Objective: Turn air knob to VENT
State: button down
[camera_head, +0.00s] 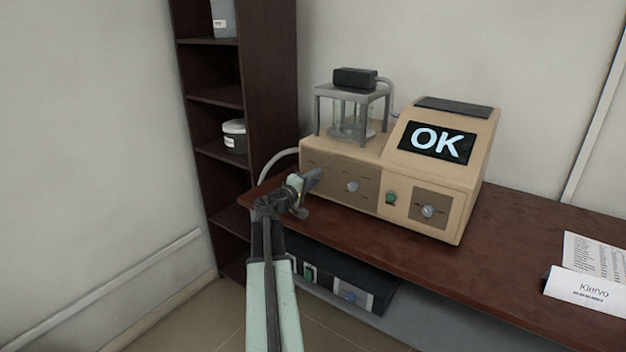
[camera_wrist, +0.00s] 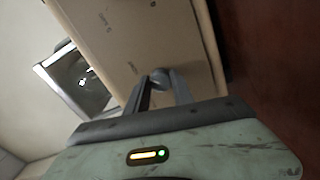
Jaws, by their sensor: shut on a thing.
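The tan machine (camera_head: 385,165) stands on the table, its front panel facing me. A round grey knob (camera_wrist: 160,77) shows between my fingertips in the wrist view, against the tan panel. My gripper (camera_head: 313,178) is at the left part of the front panel and is shut on this knob; in the wrist view the fingers (camera_wrist: 162,88) sit on both sides of it. I cannot read the knob's label or setting. Two other knobs show on the panel, a middle one (camera_head: 352,187) and a right one (camera_head: 428,211).
A green button (camera_head: 391,198) sits between the two visible knobs. The screen (camera_head: 437,141) reads OK. A glass vessel (camera_head: 350,120) stands under a metal frame on top. A dark shelf (camera_head: 215,120) is at the left, and a Kiervo card (camera_head: 588,287) lies at the right.

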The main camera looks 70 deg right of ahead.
jog(key=c, duration=1.1)
grip_release()
jog(key=shift+a, duration=0.1)
jog(key=v, duration=0.7)
jog(key=shift+a, duration=0.3)
jog(key=shift+w, duration=0.1)
